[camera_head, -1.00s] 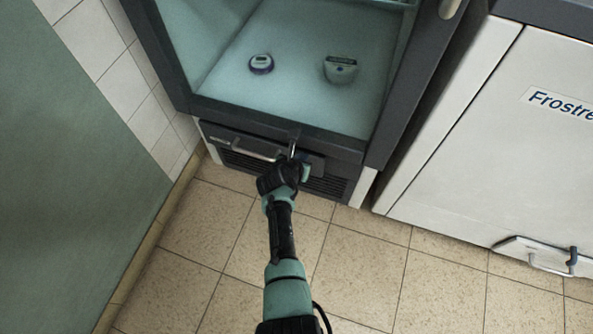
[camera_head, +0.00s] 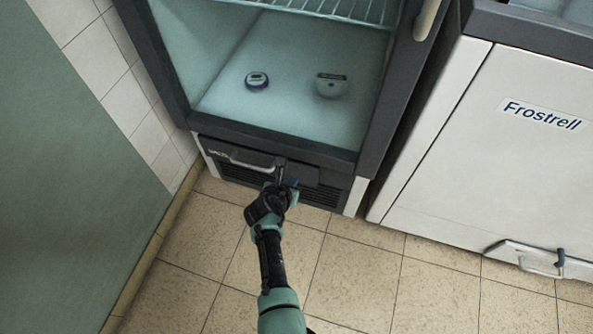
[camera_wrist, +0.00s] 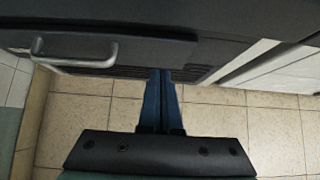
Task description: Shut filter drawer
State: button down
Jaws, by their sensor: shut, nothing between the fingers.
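The filter drawer (camera_head: 305,174) is a dark front panel low on the glass-fronted cooler, above a slatted grille. Its pale bar handle (camera_head: 251,163) is on the left part of the panel. The drawer (camera_wrist: 150,47) and handle (camera_wrist: 75,60) also show in the wrist view. The panel looks close to the cooler's front; I cannot tell whether a small gap is left. My gripper (camera_head: 281,168) is shut and empty, in front of the panel just right of the handle. In the wrist view its blue fingers (camera_wrist: 160,75) reach the panel's lower edge; contact is unclear.
The cooler (camera_head: 270,137) holds a small round gauge (camera_head: 257,81) and a pale tub (camera_head: 331,86). A white Frostrell cabinet (camera_head: 470,160) with a low handle (camera_head: 540,268) stands to the right. A green panel (camera_head: 70,180) is at left. The tiled floor (camera_head: 360,270) is clear.

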jog(key=p+v, duration=0.5)
jog(key=v, duration=0.3)
jog(key=shift+a+r, duration=0.15)
jog(key=shift+s, duration=0.1)
